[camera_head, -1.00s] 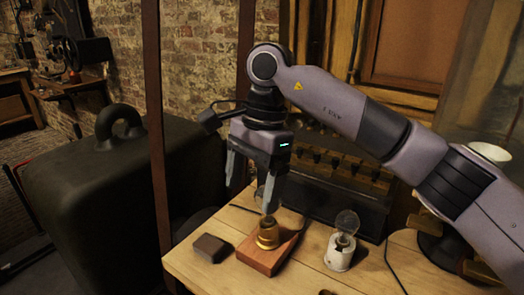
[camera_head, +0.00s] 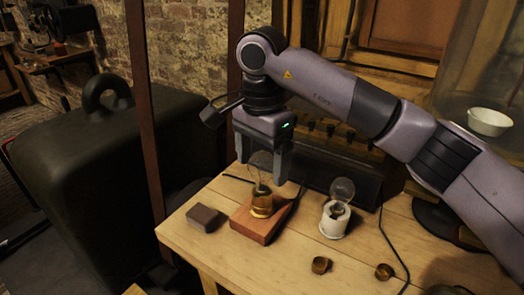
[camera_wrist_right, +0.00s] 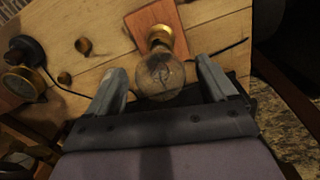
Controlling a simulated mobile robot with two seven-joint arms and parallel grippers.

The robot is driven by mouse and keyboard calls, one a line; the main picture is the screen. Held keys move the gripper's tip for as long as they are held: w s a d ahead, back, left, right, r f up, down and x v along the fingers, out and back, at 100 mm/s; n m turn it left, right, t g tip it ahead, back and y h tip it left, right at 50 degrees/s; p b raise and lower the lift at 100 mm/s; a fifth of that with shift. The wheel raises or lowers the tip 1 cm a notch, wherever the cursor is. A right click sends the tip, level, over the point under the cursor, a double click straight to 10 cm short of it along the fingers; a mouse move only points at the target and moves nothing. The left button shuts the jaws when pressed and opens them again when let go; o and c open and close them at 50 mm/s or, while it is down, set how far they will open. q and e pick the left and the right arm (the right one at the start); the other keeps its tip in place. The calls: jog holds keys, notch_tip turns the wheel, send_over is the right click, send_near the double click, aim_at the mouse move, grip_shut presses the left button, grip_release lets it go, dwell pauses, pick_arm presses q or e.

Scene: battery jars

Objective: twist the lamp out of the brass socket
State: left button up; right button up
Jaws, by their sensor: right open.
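The lamp (camera_head: 260,162) is a clear glass bulb standing upright in the brass socket (camera_head: 262,205), which is fixed on a reddish wooden block (camera_head: 252,225) on the bench. My right gripper (camera_head: 262,163) points down over it, its fingers apart on either side of the glass. In the right wrist view the lamp (camera_wrist_right: 160,75) sits between the two open fingers (camera_wrist_right: 163,73), with a visible gap on each side. The brass socket (camera_wrist_right: 159,38) and wooden block (camera_wrist_right: 155,17) lie beyond it. My left gripper is not in view.
A second bulb (camera_head: 342,189) stands in a white socket (camera_head: 334,222) to the right. A dark block (camera_head: 205,218) lies left of the wooden block. Two small brass pieces (camera_head: 320,265) (camera_head: 384,271) and a black cable lie on the bench. A white bowl (camera_head: 489,121) is at the far right.

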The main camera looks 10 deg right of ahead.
jog(key=c, duration=1.2)
jog(key=n, duration=0.3)
jog(key=shift+r+p, duration=0.1)
jog(key=shift+p, duration=0.25)
jog(key=shift+c, duration=0.2)
jog(key=n, duration=0.3)
jog(key=shift+n, duration=0.3)
jog(key=shift+n+p, duration=0.4)
jog(key=shift+n, duration=0.7)
jog(key=n, duration=0.4)
jog(key=n, duration=0.5)
jog(key=shift+p, duration=0.4)
